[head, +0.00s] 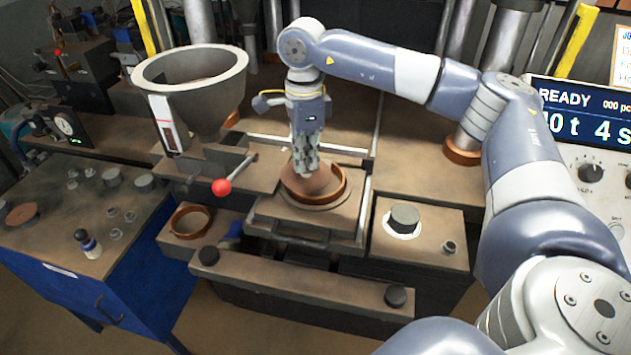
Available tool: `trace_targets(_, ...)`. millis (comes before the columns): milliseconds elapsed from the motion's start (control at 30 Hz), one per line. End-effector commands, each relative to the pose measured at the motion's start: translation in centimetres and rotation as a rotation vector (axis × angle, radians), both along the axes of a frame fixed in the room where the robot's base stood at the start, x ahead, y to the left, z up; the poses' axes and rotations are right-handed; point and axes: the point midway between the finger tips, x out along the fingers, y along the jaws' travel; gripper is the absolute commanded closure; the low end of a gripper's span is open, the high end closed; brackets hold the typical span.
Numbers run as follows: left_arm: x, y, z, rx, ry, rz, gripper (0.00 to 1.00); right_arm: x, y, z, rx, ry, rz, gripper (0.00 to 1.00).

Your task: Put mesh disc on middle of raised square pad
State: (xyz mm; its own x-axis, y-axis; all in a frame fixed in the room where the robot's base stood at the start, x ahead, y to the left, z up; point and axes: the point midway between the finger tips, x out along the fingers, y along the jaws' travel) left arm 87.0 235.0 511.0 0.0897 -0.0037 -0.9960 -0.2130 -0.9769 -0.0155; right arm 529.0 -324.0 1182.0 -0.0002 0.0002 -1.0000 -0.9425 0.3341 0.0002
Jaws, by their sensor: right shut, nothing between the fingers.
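My right gripper (306,166) points straight down over the raised square pad (268,208) in the middle. Its fingers are shut with nothing between them, and the tips are inside or just above the copper-coloured ring (338,193) on the pad. A reddish-brown, disc-like surface (322,180) shows inside the ring, beside and behind the fingertips. It looks like the mesh disc, but its weave is too small to make out and the fingers hide part of it. Another flat brown disc (21,214) lies on the left bench. My left gripper is not in view.
A large grey funnel (195,95) stands left of the pad, near a lever with a red knob (222,187). A lower block at left carries another copper ring (190,221). A dark cylinder (404,218) stands on the right block. Small parts and a bottle (88,243) occupy the left bench.

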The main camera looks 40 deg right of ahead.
Motion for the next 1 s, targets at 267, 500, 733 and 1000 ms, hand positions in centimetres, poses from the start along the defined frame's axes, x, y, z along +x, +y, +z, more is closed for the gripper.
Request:
trace_targets(267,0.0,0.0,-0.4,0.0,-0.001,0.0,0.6,0.0,0.0,-0.5,0.0,0.0,0.0,1.0)
trace_targets(500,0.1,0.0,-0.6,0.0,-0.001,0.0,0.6,0.0,0.0,-0.9,0.0,0.0,0.0,1.0)
trace_targets(733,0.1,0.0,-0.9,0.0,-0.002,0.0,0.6,0.0,0.0,-1.2,0.0,0.0,0.0,1.0)
trace_targets(1000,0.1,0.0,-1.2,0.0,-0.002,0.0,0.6,0.0,0.0,-1.6,0.0,0.001,0.0,1.0)
